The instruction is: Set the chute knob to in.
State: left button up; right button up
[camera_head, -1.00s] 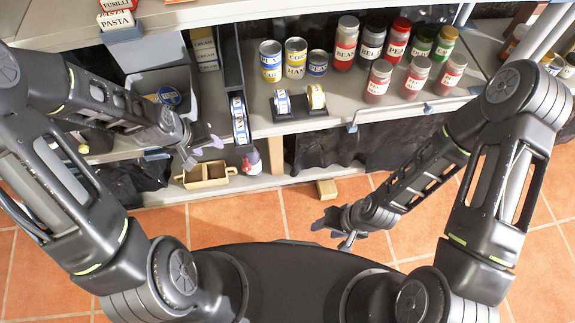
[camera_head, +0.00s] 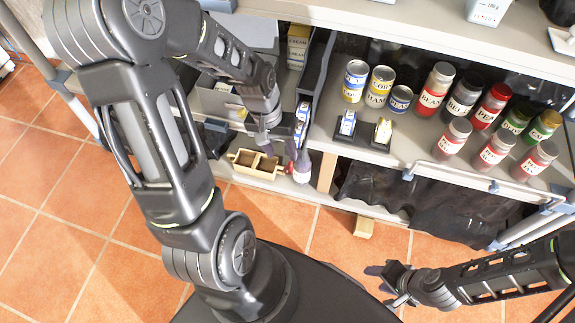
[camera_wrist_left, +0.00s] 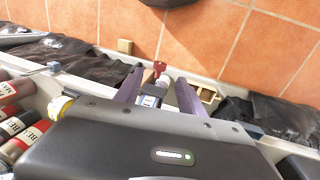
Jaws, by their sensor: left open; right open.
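A dark upright chute (camera_head: 317,72) stands against the shelf, with blue-and-white packs (camera_head: 302,112) at its lower end. I cannot clearly make out its knob or the knob's setting. My left gripper (camera_head: 281,146) is in front of the chute's lower end, open and with nothing held. In the left wrist view its two fingers (camera_wrist_left: 160,88) stand apart, with a blue-and-white pack (camera_wrist_left: 150,99) and a small red part (camera_wrist_left: 159,68) seen in the gap. My right gripper (camera_head: 388,284) is open and empty over the floor, well away from the chute.
Cans (camera_head: 380,86) and several jars (camera_head: 462,97) stand on the shelf to the right. A wooden block (camera_head: 364,227) lies below. The floor is otherwise clear.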

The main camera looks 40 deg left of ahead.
aim_at(287, 168)
pick_arm(q)
jog(key=f, duration=0.2)
jog(key=d+f+b, duration=0.1)
jog(key=f, duration=0.2)
jog(key=f+b, duration=0.1)
jog(key=f, duration=0.1)
jog(key=shift+w+d+f, duration=0.2)
jog(key=shift+w+f, duration=0.1)
jog(key=shift+f, duration=0.05)
grip_shut()
dwell(1.1)
